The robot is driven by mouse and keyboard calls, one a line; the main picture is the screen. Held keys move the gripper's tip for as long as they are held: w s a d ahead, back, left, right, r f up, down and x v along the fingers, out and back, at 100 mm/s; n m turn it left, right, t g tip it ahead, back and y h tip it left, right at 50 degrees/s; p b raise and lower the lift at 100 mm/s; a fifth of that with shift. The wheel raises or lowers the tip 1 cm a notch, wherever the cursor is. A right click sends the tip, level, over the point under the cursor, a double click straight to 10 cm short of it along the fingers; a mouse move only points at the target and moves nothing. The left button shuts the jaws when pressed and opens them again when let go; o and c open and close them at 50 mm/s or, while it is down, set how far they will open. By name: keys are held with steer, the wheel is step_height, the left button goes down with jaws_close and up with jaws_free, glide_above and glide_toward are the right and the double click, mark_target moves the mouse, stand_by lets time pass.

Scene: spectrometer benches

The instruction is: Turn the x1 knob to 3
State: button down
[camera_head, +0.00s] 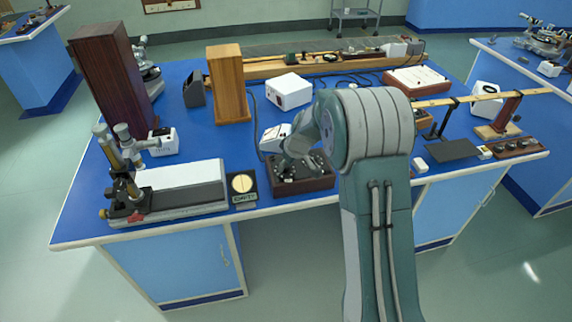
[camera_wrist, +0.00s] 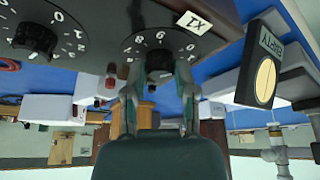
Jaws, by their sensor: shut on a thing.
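The knob box (camera_head: 304,185) is a brown wooden case with a dark top at the front edge of the blue bench. In the wrist view, which looks upside down, its dark panel (camera_wrist: 105,20) carries round number dials. The dial beside the "X1" label (camera_wrist: 194,22) has a black knob (camera_wrist: 159,60) at its centre. My gripper (camera_wrist: 158,82) has its two fingers around this knob, shut on it. In the head view my gripper (camera_head: 292,163) is over the box, and the arm hides part of it. I cannot tell which number the knob points to.
A second knob (camera_wrist: 36,40) sits close beside on the same panel. The "EMPTY" gauge (camera_head: 243,188) stands just left of the box, with a microscope apparatus (camera_head: 180,190) beyond. A white instrument (camera_head: 275,138) stands behind. The floor in front is open.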

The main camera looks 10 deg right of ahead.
steer(key=shift+m, duration=0.4)
steer(key=m+h, duration=0.1)
steer(key=m, duration=0.1)
steer(key=m+h, duration=0.1)
steer(key=m, duration=0.1)
steer(key=shift+a+m+t, duration=0.15)
steer(key=shift+m+t, duration=0.15)
steer(key=m+h, duration=0.1)
steer(key=m, duration=0.3)
steer(key=shift+a+f+h, duration=0.1)
steer(key=shift+h, duration=0.3)
steer(key=m, duration=0.2)
steer(key=m+g+h, duration=0.1)
steer(key=m, duration=0.2)
steer(key=shift+a+m+h, duration=0.1)
steer(key=shift+m+h, duration=0.2)
steer(key=m+g+h, duration=0.1)
steer(key=m, duration=0.3)
steer(key=shift+w+a+m, duration=0.1)
steer(key=shift+m, duration=0.2)
steer(key=shift+g, duration=0.3)
steer(key=shift+c, duration=2)
jaws_free()
steer(key=shift+a, duration=0.1)
